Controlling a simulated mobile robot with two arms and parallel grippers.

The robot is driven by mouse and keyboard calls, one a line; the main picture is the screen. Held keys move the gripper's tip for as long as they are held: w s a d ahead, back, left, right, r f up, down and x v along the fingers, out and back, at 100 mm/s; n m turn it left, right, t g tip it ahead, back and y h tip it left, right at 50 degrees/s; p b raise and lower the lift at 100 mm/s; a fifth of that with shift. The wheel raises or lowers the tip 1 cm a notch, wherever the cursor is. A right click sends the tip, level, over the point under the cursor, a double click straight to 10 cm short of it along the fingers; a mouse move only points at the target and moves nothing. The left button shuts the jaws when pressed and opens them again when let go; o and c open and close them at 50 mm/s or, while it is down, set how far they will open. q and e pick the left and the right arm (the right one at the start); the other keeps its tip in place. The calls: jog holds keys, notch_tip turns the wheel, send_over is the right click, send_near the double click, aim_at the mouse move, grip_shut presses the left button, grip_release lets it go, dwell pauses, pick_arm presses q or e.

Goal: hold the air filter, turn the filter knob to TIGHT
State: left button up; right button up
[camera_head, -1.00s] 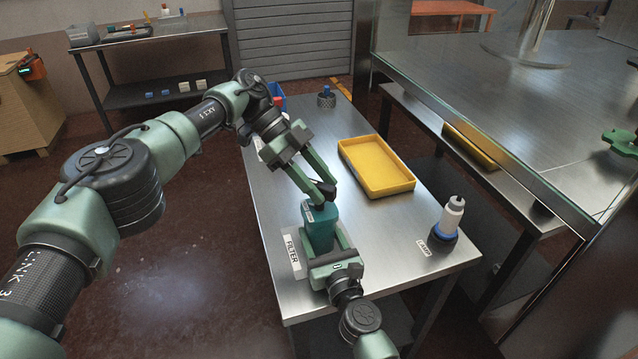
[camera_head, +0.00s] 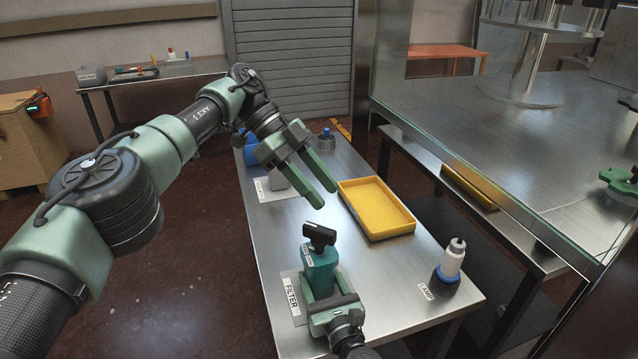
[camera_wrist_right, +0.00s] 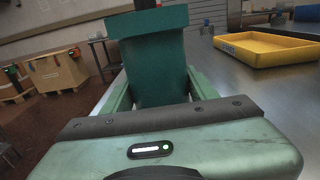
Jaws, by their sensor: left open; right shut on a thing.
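The air filter is a teal box-shaped body (camera_head: 319,269) standing at the near end of the steel table, beside a FILTER label (camera_head: 292,295). Its black knob (camera_head: 319,236) sits on top as a T-shaped handle; small labels under it are too small to read. My right gripper (camera_head: 328,293) is shut on the filter body from the near side. The right wrist view shows the teal body (camera_wrist_right: 155,65) between its fingers; the knob is cut off above. My left gripper (camera_head: 322,189) is open and empty, above and behind the knob, apart from it.
A yellow tray (camera_head: 412,229) lies on the table right of the left gripper. A white and blue lamp bottle (camera_head: 452,262) stands at the right edge by a LAMP label (camera_head: 425,292). A blue item (camera_head: 251,150) and a dark knobbed part (camera_head: 326,141) stand at the far end.

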jog(key=o, duration=1.7)
jog(key=shift+o, duration=0.2)
